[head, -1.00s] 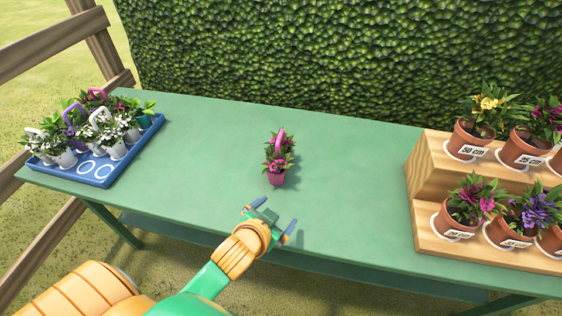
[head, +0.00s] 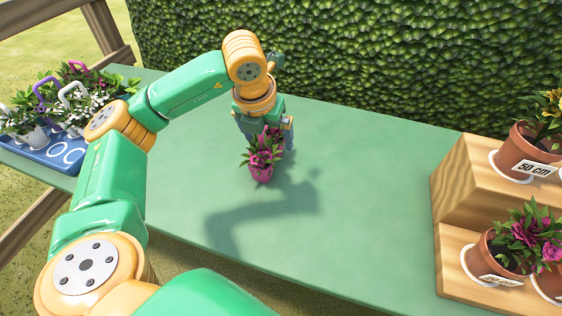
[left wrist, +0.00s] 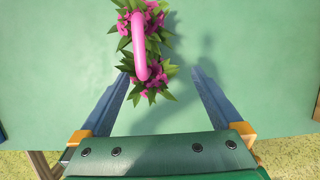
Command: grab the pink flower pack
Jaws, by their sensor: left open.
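The pink flower pack (head: 262,158) stands upright on the green table, with magenta flowers, green leaves and a pink pot. Its pink handle shows from above in the left wrist view (left wrist: 139,45). My left gripper (head: 264,128) points down over the pack from behind it in the head view. In the left wrist view the open fingers (left wrist: 163,85) have the near end of the pack between or just ahead of their tips, with nothing gripped. The gripper hides part of the pack's top in the head view. My right gripper is not in view.
A blue tray (head: 40,157) with several flower packs stands at the left end of the green table (head: 370,200). A wooden stepped stand (head: 455,190) with potted flowers is at the right. A hedge (head: 350,50) rises behind. The table between is clear.

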